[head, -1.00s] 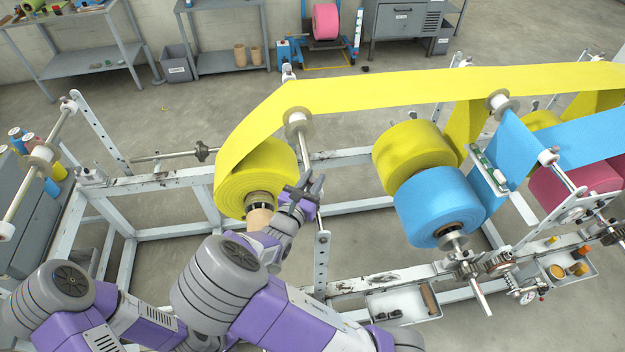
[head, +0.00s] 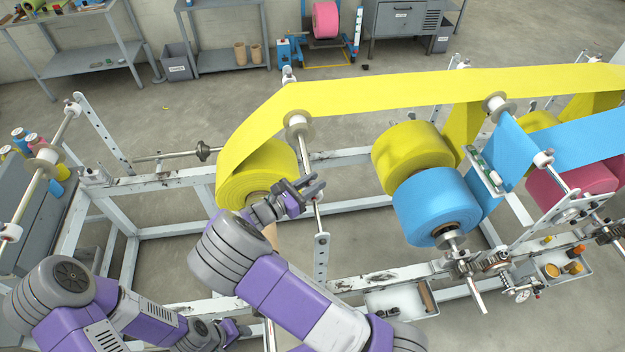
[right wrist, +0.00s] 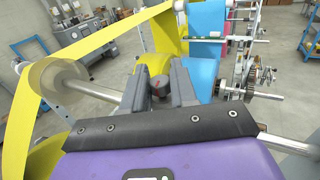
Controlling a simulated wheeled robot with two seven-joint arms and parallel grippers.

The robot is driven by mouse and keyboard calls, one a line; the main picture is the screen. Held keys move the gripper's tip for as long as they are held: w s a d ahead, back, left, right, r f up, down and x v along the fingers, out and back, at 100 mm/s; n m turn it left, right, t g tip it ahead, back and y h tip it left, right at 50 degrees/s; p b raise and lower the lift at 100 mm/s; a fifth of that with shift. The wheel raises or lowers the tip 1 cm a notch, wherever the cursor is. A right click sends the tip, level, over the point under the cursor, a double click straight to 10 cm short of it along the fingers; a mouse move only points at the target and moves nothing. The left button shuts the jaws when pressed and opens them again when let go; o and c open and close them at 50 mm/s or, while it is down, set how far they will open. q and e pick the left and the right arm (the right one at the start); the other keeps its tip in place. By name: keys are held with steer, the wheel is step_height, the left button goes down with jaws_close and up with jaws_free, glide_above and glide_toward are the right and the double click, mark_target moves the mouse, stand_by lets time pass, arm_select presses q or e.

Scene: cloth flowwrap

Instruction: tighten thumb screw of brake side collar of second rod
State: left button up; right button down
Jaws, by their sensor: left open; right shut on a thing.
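The yellow roll (head: 250,172) sits on a rod at left centre in the head view. My right wrist and forearm hide its near face, so the collar and thumb screw do not show there. My right gripper (head: 312,187) is just right of the roll, close to the guide rod. In the right wrist view its fingers (right wrist: 161,92) are shut on a small dark grey round piece (right wrist: 160,87), which I cannot identify for certain. My left gripper (head: 236,331) is low at the front, open and partly hidden by my right arm.
The guide rod's pale roller (head: 298,122) carries the yellow web above my right gripper. A white upright (head: 321,262) stands close on the right. A blue roll (head: 436,205) and a parts tray (head: 402,304) are further right.

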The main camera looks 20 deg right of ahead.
mark_target(312, 183)
steer(key=m+g, duration=0.1)
steer(key=g, duration=0.1)
steer(key=m+g, duration=0.2)
steer(key=shift+w+f+g+h, duration=0.1)
steer(key=shift+g+h, duration=0.2)
steer(key=shift+g, duration=0.1)
steer(key=m+g, duration=0.1)
steer(key=g, duration=0.1)
steer(key=m+g+y+b, duration=0.1)
steer(key=m+g, duration=0.1)
steer(key=g, duration=0.1)
steer(key=shift+m+b, duration=0.3)
steer(key=shift+m+g+y, duration=0.4)
steer(key=shift+m+g, duration=0.3)
steer(key=shift+g, duration=0.5)
steer(key=shift+m+g+y, duration=0.7)
steer(key=shift+m+g, duration=0.2)
steer(key=shift+g, duration=0.4)
steer(key=shift+p, duration=0.3)
steer(key=c, duration=1)
jaws_free()
steer(key=shift+c, duration=0.2)
step_height(312, 183, up, 10)
steer(key=shift+r, duration=0.15)
